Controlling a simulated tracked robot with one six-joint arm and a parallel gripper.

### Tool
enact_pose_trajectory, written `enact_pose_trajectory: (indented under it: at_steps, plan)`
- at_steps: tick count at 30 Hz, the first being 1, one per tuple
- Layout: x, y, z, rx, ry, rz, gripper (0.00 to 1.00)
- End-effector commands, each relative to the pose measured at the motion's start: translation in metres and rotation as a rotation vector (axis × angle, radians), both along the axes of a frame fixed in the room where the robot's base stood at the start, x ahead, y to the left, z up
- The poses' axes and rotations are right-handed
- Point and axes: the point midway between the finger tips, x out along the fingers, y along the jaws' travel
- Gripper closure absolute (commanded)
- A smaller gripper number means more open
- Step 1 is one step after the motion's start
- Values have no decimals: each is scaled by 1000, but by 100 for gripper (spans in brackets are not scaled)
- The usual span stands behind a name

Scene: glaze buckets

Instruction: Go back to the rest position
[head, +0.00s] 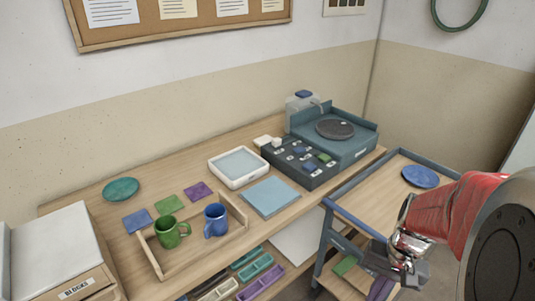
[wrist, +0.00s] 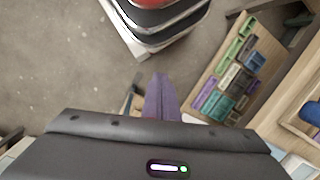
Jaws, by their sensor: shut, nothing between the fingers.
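My gripper (head: 381,290) is at the lower right of the head view, beside the blue-framed cart and in front of it. Its purple fingers are together and hold nothing. In the wrist view the closed fingers (wrist: 160,95) point out over the bare grey floor, with no object at their tips.
The cart (head: 340,212) carries a blue plate (head: 420,176). The wooden workbench (head: 120,238) holds a tray with a green mug (head: 171,232) and a blue mug (head: 215,220), plus a teal wheel unit (head: 350,146). Several coloured bins (wrist: 225,75) sit on a low shelf. Floor is open at the left of the wrist view.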

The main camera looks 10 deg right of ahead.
Motion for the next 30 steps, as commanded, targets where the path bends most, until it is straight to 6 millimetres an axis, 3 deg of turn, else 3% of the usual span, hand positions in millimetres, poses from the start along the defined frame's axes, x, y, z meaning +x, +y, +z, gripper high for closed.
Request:
enact_pose_trajectory:
  at_steps: [17,30]
  plan:
    - [20,60,84,-227,-253,305,100]
    - [20,126,150,-302,-504,524,100]
